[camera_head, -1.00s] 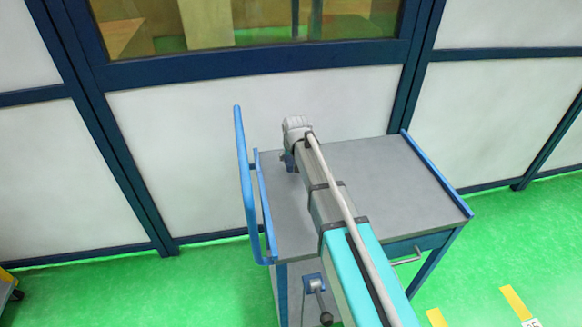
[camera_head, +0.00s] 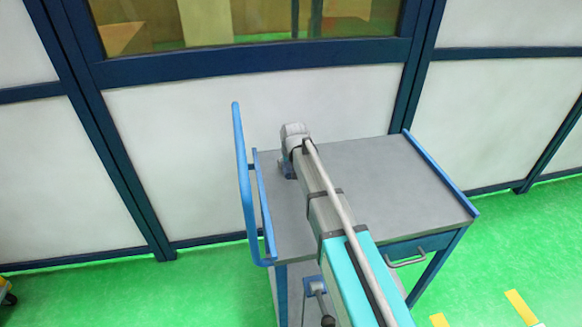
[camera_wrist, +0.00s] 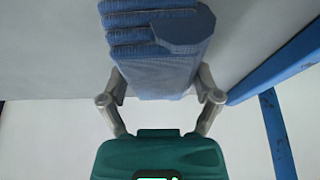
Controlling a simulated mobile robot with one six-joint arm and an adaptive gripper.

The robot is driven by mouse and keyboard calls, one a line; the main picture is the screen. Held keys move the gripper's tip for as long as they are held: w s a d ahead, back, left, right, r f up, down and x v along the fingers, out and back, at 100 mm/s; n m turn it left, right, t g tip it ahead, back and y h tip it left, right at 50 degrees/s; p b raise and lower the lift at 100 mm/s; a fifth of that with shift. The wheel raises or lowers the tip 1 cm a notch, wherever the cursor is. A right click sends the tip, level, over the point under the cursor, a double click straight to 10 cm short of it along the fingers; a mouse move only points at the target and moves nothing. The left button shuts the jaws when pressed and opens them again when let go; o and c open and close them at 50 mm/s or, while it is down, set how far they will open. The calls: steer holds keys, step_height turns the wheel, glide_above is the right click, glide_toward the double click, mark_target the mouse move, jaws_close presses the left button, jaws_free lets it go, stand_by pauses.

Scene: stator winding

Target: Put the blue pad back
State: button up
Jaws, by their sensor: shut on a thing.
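The blue pad (camera_wrist: 155,45) shows in the wrist view as a ribbed, dark blue block between my fingers. My gripper (camera_wrist: 160,88) is shut on it, one grey finger at each side. In the head view a small part of the blue pad (camera_head: 287,168) shows beside the end of my arm, over the cart's left rear part. The grey cart top (camera_head: 385,180) lies under and around it. I cannot tell whether the pad touches the top.
The cart has a blue handle (camera_head: 240,185) on its left and a raised blue rail (camera_head: 440,172) on its right. A white wall panel (camera_head: 190,150) stands close behind. The right half of the cart top is clear. Green floor (camera_head: 90,290) surrounds the cart.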

steer(key=shift+f, duration=0.2)
steer(key=o, duration=0.8)
steer(key=shift+r, duration=0.3)
steer(key=p+v, duration=1.1)
steer(key=shift+s+r, duration=0.25)
steer(key=shift+r, duration=0.1)
steer(key=shift+d, duration=0.15)
stand_by(0.7)
steer(key=s+d+f+m+g+h, duration=0.1)
steer(key=s+d+m+g, duration=0.2)
steer(key=s+d, duration=1.9)
steer(key=shift+s+d+f+g, duration=0.2)
steer(key=shift+s+g, duration=0.3)
steer(key=shift+g, duration=0.1)
